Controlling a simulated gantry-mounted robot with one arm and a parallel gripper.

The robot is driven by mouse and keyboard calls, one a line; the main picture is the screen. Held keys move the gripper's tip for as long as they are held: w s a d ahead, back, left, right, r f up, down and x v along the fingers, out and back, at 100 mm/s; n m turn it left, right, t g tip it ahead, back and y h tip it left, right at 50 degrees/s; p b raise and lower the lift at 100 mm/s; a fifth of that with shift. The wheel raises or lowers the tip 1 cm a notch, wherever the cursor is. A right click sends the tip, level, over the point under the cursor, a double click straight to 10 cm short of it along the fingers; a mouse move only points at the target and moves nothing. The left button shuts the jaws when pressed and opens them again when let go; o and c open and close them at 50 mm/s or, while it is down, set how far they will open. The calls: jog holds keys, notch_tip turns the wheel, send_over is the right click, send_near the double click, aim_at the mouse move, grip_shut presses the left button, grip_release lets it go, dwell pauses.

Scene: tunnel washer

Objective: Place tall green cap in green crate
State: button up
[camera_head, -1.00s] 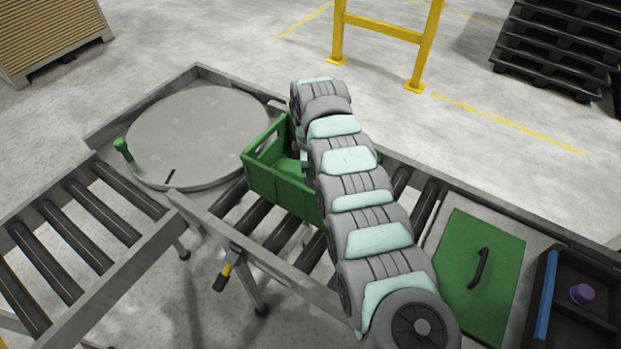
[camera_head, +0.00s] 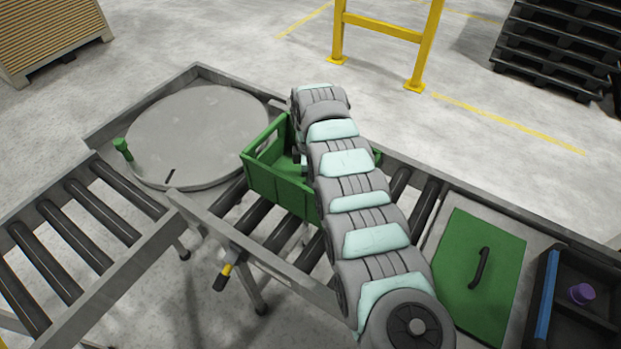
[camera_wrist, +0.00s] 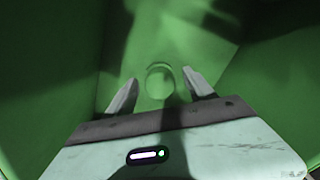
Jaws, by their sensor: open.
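The green crate (camera_head: 281,190) stands on the roller conveyor, partly hidden behind my arm in the head view. My gripper (camera_wrist: 160,76) is open and reaches down inside the crate, whose green walls (camera_wrist: 50,60) fill the wrist view. A round green shape, apparently the tall green cap (camera_wrist: 159,88), shows between and just beyond the two spread fingertips, on the crate floor. I cannot tell whether the fingers touch it. In the head view the cap and fingertips are hidden by the crate wall and my arm.
A grey turntable (camera_head: 200,135) with a green knob (camera_head: 122,148) at its edge lies left of the crate. A green panel with a black handle (camera_head: 478,268) and a dark tray with a purple cap (camera_head: 581,294) are on the right. The crate walls surround my gripper closely.

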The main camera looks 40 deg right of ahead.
jog(key=shift+r, duration=0.15)
notch_tip(320, 180, up, 12)
dwell(0.4)
dwell(0.3)
